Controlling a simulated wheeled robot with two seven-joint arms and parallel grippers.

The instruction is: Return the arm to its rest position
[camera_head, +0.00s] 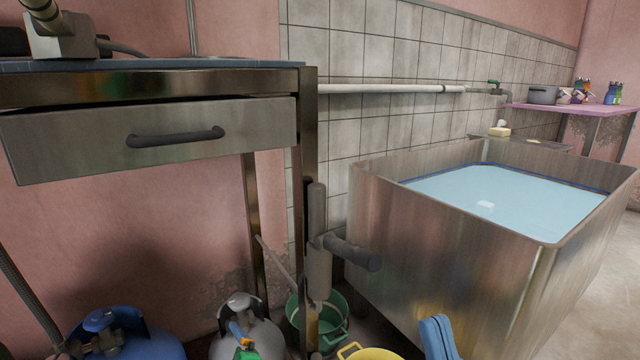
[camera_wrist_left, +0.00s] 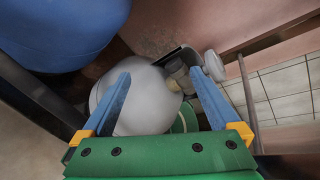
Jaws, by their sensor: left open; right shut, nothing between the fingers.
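My right gripper (camera_head: 437,338) shows at the bottom edge of the head view, right of centre. Its blue fingers are together, with nothing seen between them; its arm is out of view. It is in front of the steel tub's near side. My left gripper (camera_wrist_left: 160,82) is open in the left wrist view, with blue fingers spread on a green and yellow base. A rounded grey gas cylinder (camera_wrist_left: 150,105) shows between and beyond them; whether they touch it I cannot tell. In the head view only a small part of the left gripper shows, in front of that cylinder (camera_head: 232,308).
A steel table with a closed-looking drawer (camera_head: 60,140) stands at left. A blue cylinder (camera_head: 140,345) is below it, also in the left wrist view (camera_wrist_left: 65,30). A green bucket (camera_head: 333,325) and yellow container (camera_head: 372,353) stand near the liquid-filled steel tub (camera_head: 430,225).

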